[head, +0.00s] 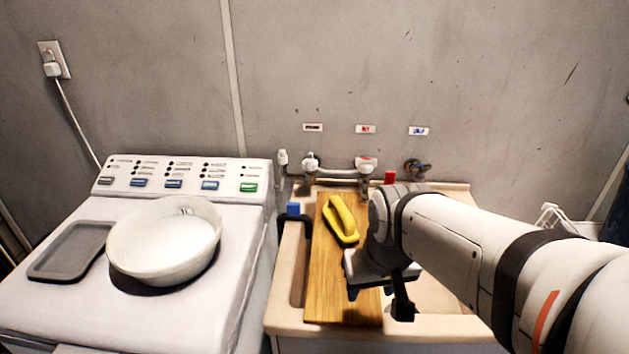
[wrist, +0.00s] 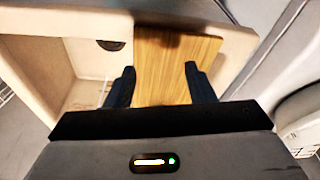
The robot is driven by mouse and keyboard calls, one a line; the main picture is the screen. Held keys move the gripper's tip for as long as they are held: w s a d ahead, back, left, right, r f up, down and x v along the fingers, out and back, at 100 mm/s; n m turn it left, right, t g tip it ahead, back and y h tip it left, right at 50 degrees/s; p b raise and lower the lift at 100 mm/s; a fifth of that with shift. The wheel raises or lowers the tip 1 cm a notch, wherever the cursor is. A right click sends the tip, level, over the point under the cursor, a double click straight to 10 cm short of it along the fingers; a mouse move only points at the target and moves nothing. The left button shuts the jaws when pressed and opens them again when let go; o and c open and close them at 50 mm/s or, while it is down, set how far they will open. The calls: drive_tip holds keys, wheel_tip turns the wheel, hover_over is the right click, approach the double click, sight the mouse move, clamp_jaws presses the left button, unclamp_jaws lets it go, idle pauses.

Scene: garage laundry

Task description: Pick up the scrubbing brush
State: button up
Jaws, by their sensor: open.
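The yellow scrubbing brush (head: 342,220) has a looped handle and lies on the far part of a wooden board (head: 325,285). The board spans the sink (head: 445,327) from back to front. In the head view my gripper (head: 378,297) is open, over the nearer right part of the board, nearer the front than the brush and to its right. In the wrist view the open fingers (wrist: 159,72) are on either side of the bare board (wrist: 165,85), with nothing between them. The brush does not show in the wrist view.
A washing machine (head: 195,325) stands left of the sink, with a white bowl (head: 165,275) and a grey tray (head: 48,270) on top. A blue block (head: 293,209) and a red block (head: 389,177) are at the sink's back. Taps (head: 366,168) stick out above.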

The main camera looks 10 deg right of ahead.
drive_tip(key=w+r+n+t+p, duration=0.1)
drive_tip(key=w+r+p, duration=0.25)
drive_tip(key=w, duration=1.15)
drive_tip(key=n+p, duration=0.1)
drive_tip(key=p, duration=0.1)
approach(341, 205)
wheel_tip(341, 205, down, 3)
drive_tip(key=shift+w+d+r+t+y, duration=0.1)
drive_tip(key=shift+w+t+y, duration=0.1)
drive_tip(key=shift+t+y, duration=0.2)
drive_tip(key=shift+w+f, duration=0.25)
drive_tip(key=shift+w, duration=0.05)
drive_tip(key=x, duration=0.2)
drive_tip(key=p+x, duration=0.1)
drive_tip(key=x, duration=0.2)
drive_tip(key=p+x, duration=0.1)
drive_tip(key=x, duration=0.1)
drive_tip(key=shift+d+f, duration=0.15)
drive_tip(key=shift+f, duration=0.15)
drive_tip(key=shift+c, duration=0.2)
clamp_jaws()
